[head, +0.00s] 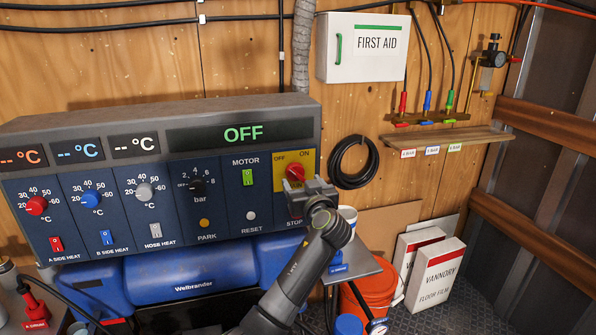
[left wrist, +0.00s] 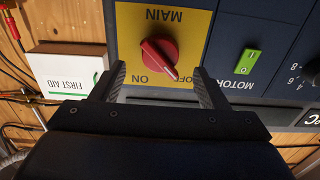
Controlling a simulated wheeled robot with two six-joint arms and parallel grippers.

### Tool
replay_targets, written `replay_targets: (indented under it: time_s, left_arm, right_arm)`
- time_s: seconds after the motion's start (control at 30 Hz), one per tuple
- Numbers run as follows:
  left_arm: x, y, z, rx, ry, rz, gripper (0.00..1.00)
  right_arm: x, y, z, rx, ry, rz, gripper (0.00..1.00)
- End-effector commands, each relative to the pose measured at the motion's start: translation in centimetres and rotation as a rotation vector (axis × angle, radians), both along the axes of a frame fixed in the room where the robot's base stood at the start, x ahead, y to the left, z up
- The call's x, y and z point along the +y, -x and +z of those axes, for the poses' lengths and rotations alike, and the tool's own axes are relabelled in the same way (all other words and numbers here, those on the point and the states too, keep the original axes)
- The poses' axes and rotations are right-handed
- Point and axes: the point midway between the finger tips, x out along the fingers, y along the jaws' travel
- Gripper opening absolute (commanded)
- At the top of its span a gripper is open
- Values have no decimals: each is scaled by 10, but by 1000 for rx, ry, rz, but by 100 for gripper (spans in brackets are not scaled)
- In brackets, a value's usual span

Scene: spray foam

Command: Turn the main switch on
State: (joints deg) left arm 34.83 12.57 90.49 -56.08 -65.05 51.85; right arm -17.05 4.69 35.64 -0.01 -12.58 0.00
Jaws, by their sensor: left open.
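The main switch is a round red knob (head: 294,172) on a yellow plate (head: 280,160) at the right end of the control panel. The knob also shows in the left wrist view (left wrist: 158,58), upside down, with its white pointer line towards the OFF label, which is partly hidden by a finger. The panel display (head: 243,134) reads OFF. My left gripper (head: 308,187) is close in front of the knob and hides part of it in the head view. Its fingers (left wrist: 161,84) are open, one to each side of the knob's line, with nothing between them.
The green motor switch (head: 247,177) is left of the yellow plate. A first aid box (head: 363,48) hangs above right on the wooden wall, with a coiled black hose (head: 354,162) below it. A red bucket (head: 369,297) stands below.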

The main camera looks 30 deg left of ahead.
Motion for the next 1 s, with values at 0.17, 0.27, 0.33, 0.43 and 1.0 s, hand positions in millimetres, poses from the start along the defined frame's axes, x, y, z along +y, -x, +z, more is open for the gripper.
replay_targets:
  time_s: [0.17,0.27,0.33,0.43,1.0]
  left_arm:
    - [21,-17,2,2,-2,2,68]
    - [27,-23,1,2,-1,0,68]
    - [31,-26,1,1,0,1,68]
    - [34,-29,0,1,1,0,68]
    - [35,-29,-1,1,1,0,33]
  right_arm:
    - [0,2,11,2,0,0,0]
    - [0,3,13,4,0,0,0]
    - [0,3,14,5,0,0,0]
    - [0,3,15,5,0,0,0]
    - [1,4,15,6,-1,-1,0]
